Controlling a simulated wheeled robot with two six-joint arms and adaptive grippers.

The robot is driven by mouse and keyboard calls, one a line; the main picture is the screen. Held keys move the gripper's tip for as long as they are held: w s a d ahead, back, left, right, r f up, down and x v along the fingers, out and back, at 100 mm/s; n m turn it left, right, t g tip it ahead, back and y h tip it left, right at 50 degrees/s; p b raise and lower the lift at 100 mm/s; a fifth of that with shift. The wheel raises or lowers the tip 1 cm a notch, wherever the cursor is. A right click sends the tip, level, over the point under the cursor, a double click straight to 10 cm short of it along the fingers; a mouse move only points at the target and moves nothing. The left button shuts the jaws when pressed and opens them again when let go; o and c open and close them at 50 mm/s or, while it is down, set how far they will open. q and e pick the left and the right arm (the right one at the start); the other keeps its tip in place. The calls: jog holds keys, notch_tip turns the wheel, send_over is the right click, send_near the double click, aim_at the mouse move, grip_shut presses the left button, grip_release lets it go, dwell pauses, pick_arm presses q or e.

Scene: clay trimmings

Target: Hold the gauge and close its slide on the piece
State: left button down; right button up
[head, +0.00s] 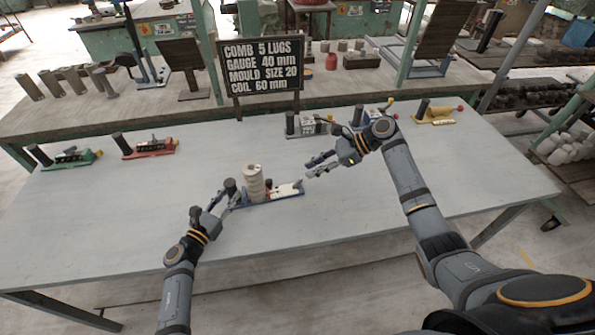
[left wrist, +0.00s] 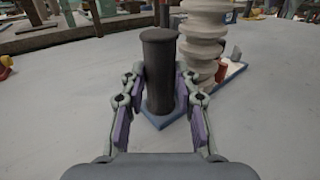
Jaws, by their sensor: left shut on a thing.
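The gauge (head: 287,192) has a blue base with a pale top and lies near the middle of the table. A ribbed beige clay piece (head: 254,184) stands upright on it; it also shows in the left wrist view (left wrist: 205,40). My left gripper (head: 226,197) is shut on the gauge's dark upright post (left wrist: 159,75), with one finger on each side. A small red part (left wrist: 222,70) stands beside the piece. My right gripper (head: 312,168) is open and empty, above and near the right end of the gauge. I cannot clearly make out the slide.
A green gauge (head: 70,158) and a red gauge (head: 150,149) lie at the left. A grey gauge (head: 305,128) and a yellow gauge (head: 435,117) lie at the back. A dark sign (head: 262,68) reads "GAUGE 40 mm". The table (head: 100,225) is clear at the front left.

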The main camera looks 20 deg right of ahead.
jog(key=shift+o, duration=1.2)
jog(key=shift+f+y, duration=0.65)
jog(key=shift+y, duration=0.05)
jog(key=shift+o, duration=0.3)
jog(key=shift+w+f+t+y, duration=0.2)
jog(key=shift+f+t+y, duration=0.1)
jog(key=shift+t+y, duration=0.25)
jog(key=x, duration=1.2)
grip_shut()
